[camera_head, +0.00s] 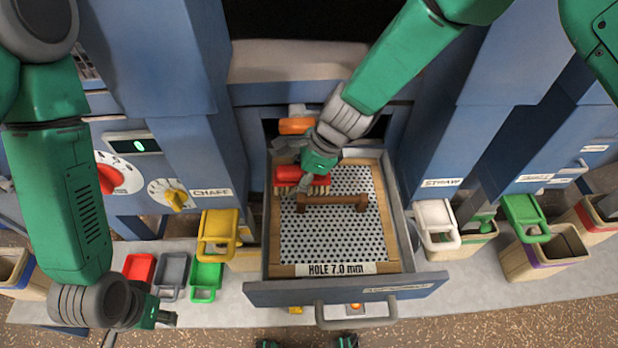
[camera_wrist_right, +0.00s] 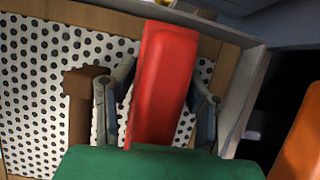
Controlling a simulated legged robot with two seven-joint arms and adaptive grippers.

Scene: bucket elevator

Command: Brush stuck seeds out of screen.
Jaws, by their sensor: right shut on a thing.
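The screen (camera_head: 335,242) is a perforated metal plate in a wooden frame labelled "HOLE 7.0 mm", set in an open blue drawer (camera_head: 345,290). A brown handle bar (camera_head: 333,201) crosses it. My right gripper (camera_head: 308,178) is shut on a red brush (camera_head: 287,174) with pale bristles, over the screen's far left corner. In the right wrist view the red brush (camera_wrist_right: 163,75) sits between both fingers; its bristles are hidden there, so contact with the screen cannot be told. No stuck seeds can be made out. My left gripper (camera_head: 160,318) hangs at lower left, its fingers too small to read.
An orange object (camera_head: 296,126) lies behind the brush. A yellow scoop (camera_head: 218,232) and a white scoop (camera_head: 437,222) flank the drawer. Red, grey and green trays (camera_head: 172,275) lie near my left gripper. A green scoop (camera_head: 526,215) and wooden bins (camera_head: 545,255) stand right.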

